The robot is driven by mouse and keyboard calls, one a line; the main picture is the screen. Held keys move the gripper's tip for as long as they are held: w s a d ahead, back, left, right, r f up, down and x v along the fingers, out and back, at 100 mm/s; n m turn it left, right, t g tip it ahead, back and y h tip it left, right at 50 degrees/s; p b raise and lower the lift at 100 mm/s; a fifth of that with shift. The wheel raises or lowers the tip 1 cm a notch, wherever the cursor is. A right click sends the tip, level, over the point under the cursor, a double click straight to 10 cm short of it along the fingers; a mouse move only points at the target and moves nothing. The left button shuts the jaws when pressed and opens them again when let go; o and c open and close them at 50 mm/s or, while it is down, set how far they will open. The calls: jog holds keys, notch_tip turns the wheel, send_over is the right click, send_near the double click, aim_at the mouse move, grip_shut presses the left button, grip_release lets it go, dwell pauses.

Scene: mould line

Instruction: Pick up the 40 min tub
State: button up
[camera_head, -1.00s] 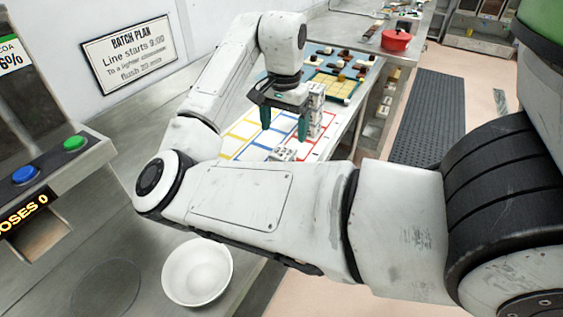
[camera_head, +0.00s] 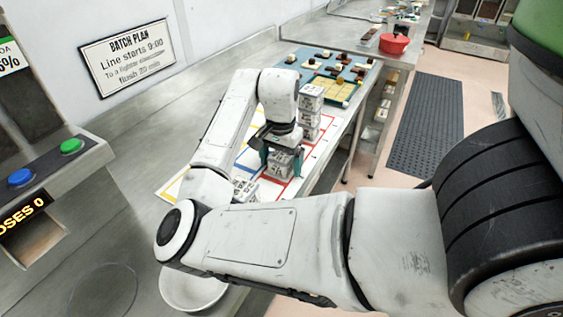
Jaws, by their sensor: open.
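My gripper (camera_head: 281,166) points down over the sheet with coloured lines (camera_head: 320,152). It is open, with a green finger on each side of a white tub with dark print (camera_head: 281,163). I cannot tell whether the fingers touch it. Another white printed tub (camera_head: 243,188) sits nearer, partly hidden by my arm. A stack of white printed tubs (camera_head: 310,106) stands just behind the gripper. The print is too small to tell which tub reads 40 min.
A blue-green board with brown and pale pieces (camera_head: 325,62) and a yellow tray (camera_head: 333,88) lie farther back. A red pot (camera_head: 394,44) stands beyond. A white bowl (camera_head: 190,291) is at the near edge, partly behind my arm. A machine with buttons (camera_head: 50,180) stands left.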

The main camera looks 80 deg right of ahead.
aim_at(282, 156)
jog(key=shift+c, duration=0.3)
jog(key=c, duration=1.1)
jog(key=shift+o, duration=0.2)
jog(key=shift+r, duration=0.45)
notch_tip(282, 156, up, 3)
jog(key=shift+s+f, duration=0.1)
jog(key=shift+s, duration=0.05)
jog(key=s+a+r+p, duration=0.2)
jog(key=s+a+r, duration=0.4)
jog(key=s+r, duration=0.45)
notch_tip(282, 156, up, 6)
jog(key=s+p, duration=0.1)
jog(key=p, duration=0.6)
jog(key=shift+s+a, duration=0.25)
jog(key=shift+s, duration=0.05)
